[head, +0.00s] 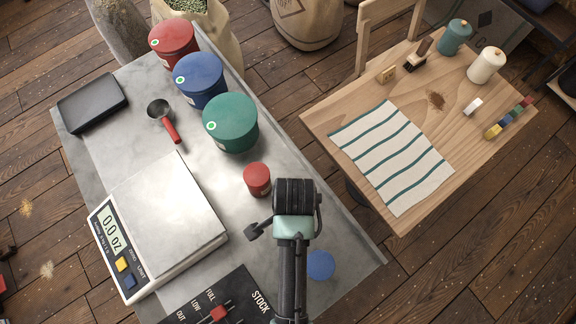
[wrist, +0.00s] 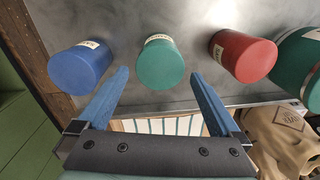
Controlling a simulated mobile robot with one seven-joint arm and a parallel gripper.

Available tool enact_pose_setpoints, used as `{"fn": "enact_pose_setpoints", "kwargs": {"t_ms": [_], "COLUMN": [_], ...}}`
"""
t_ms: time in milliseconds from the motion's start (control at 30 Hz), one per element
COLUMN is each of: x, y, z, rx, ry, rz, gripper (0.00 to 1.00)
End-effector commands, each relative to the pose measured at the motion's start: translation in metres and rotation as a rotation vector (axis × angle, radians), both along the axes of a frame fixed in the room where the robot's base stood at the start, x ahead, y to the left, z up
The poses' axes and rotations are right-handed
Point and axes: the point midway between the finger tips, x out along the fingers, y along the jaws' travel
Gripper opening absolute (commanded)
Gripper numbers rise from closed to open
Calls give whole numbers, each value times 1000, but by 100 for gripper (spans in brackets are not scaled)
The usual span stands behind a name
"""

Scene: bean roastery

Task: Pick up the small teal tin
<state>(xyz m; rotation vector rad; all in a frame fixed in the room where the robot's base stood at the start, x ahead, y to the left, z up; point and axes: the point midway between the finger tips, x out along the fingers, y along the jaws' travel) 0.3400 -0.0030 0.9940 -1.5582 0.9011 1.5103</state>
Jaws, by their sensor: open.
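The small teal tin (wrist: 160,64) stands on the grey metal counter in the wrist view, between a small blue tin (wrist: 80,66) on the left and a small red tin (wrist: 242,56) on the right. My gripper (wrist: 159,76) is open and empty. Its two blue fingers point towards the teal tin, one to each side of it in the picture, with gaps on both sides. How far the fingertips are from it is hard to tell. In the head view my arm hides the small teal tin; the small red tin (head: 257,180) and small blue tin (head: 320,265) show on either side.
Large red (head: 173,43), blue (head: 200,80) and teal (head: 231,122) tins line the counter's far edge. A scale (head: 165,215), a red-handled scoop (head: 171,130) and a stock board (head: 237,296) share the counter. A wooden table (head: 330,120) with a striped cloth (head: 392,158) stands to the right.

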Motion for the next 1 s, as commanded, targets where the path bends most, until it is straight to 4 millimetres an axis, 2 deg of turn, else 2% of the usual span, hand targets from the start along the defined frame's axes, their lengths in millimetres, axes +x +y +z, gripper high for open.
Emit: {"fn": "enact_pose_setpoints", "kwargs": {"t_ms": [100, 200, 467, 800, 1000], "x": [1, 2, 2, 3, 3], "y": [0, 1, 1, 2, 2], "z": [-20, -31, -44, -83, -90], "rx": [0, 0, 0, 0, 0], "ry": [2, -1, -1, -1, -2], "rz": [0, 0, 1, 1, 1], "gripper": [100, 100, 100, 100, 100]}}
